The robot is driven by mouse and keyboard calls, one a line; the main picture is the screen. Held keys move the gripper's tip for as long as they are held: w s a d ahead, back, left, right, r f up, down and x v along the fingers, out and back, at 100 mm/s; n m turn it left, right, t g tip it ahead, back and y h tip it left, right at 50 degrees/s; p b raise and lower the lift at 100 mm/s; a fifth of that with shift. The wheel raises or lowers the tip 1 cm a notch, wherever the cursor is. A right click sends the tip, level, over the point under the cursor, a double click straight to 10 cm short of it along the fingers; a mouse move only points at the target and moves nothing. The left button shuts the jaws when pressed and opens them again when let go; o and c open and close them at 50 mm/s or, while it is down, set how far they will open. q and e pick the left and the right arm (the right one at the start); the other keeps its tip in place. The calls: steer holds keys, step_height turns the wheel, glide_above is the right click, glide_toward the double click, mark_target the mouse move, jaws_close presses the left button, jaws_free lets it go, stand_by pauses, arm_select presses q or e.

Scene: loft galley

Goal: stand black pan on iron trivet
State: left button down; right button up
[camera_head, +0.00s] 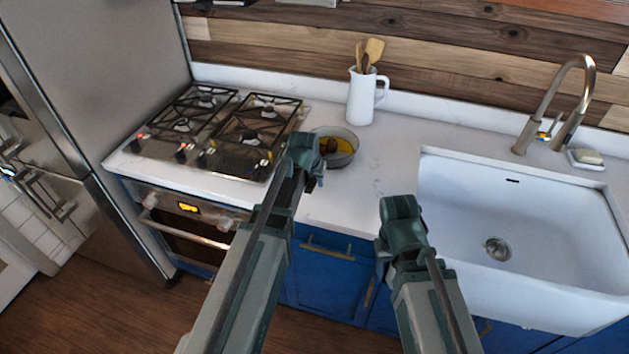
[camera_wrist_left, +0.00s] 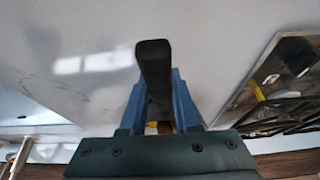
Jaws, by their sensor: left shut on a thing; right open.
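The black pan (camera_head: 345,158) is round and shows a grey rim with yellow and brown inside; it is at the counter to the right of the stove. In the left wrist view its black handle (camera_wrist_left: 153,65) stands between the blue fingers. My left gripper (camera_head: 312,172) is shut on this handle and covers the pan's near left side. I cannot tell whether the pan touches the counter. My right gripper (camera_head: 388,243) is open, in front of the counter edge and apart from the pan. I cannot make out an iron trivet.
The gas stove (camera_head: 225,130) with black grates is left of the pan. A white jug (camera_head: 360,98) with wooden utensils stands behind it. A white sink (camera_head: 510,220) with a tall faucet (camera_head: 545,110) is at right. Bare counter (camera_head: 395,155) lies between pan and sink.

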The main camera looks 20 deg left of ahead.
arm_select(q)
steer(key=c, duration=0.6)
jaws_free()
steer(key=shift+o, duration=0.2)
steer(key=p+v, duration=1.2)
steer(key=v, duration=0.2)
steer(key=shift+p, duration=0.4)
steer(key=shift+f, duration=0.1)
